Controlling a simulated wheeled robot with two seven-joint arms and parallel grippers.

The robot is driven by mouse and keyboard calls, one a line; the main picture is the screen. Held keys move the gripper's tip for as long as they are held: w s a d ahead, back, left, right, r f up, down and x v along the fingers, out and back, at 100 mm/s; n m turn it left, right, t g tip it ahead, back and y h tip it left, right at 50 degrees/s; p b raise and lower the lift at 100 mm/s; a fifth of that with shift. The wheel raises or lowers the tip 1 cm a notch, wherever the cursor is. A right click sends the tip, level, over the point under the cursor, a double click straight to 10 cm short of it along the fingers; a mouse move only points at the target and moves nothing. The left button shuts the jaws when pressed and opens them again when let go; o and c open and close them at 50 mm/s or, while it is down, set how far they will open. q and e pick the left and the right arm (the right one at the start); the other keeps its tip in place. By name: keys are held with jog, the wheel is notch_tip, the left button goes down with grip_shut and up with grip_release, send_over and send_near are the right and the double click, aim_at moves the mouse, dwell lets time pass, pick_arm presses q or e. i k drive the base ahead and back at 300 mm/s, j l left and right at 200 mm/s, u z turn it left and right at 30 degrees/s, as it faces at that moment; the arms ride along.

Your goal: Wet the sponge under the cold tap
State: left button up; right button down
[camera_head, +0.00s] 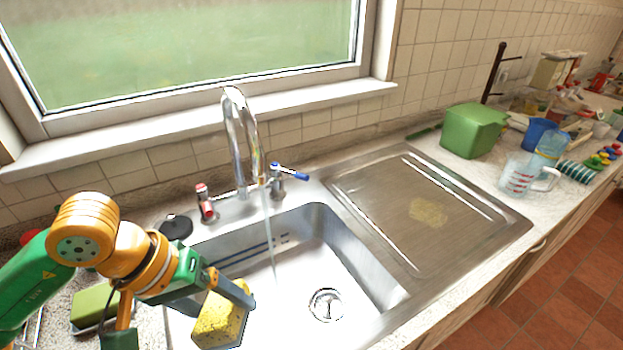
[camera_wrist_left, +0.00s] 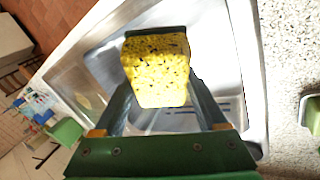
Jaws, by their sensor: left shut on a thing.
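My left gripper (camera_head: 232,288) is shut on the yellow sponge (camera_head: 220,318) and holds it over the left part of the sink basin. The sponge also shows between the fingers in the left wrist view (camera_wrist_left: 157,72). The chrome tap (camera_head: 240,140) stands behind the basin, and a thin stream of water (camera_head: 269,240) falls from its spout. The sponge is to the left of the stream and apart from it. The blue-marked cold handle (camera_head: 289,171) is right of the spout and turned outward. The red-marked handle (camera_head: 206,203) is on the left. My right gripper is not in view.
The steel sink basin (camera_head: 340,250) has a drain (camera_head: 326,304) and is otherwise clear. A ribbed drainboard (camera_head: 420,215) lies to the right. A green container (camera_head: 473,131) and a measuring jug (camera_head: 518,177) stand beyond it. A green sponge-like block (camera_head: 92,306) lies at left.

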aim_at(275, 169)
jog(key=k+l+u, duration=0.1)
jog(key=l+u, duration=0.15)
jog(key=u, duration=0.15)
jog(key=k+l+u, duration=0.1)
jog(key=l+u, duration=0.15)
jog(key=u, duration=0.15)
jog(key=k+l+u, duration=0.15)
jog(key=u, duration=0.3)
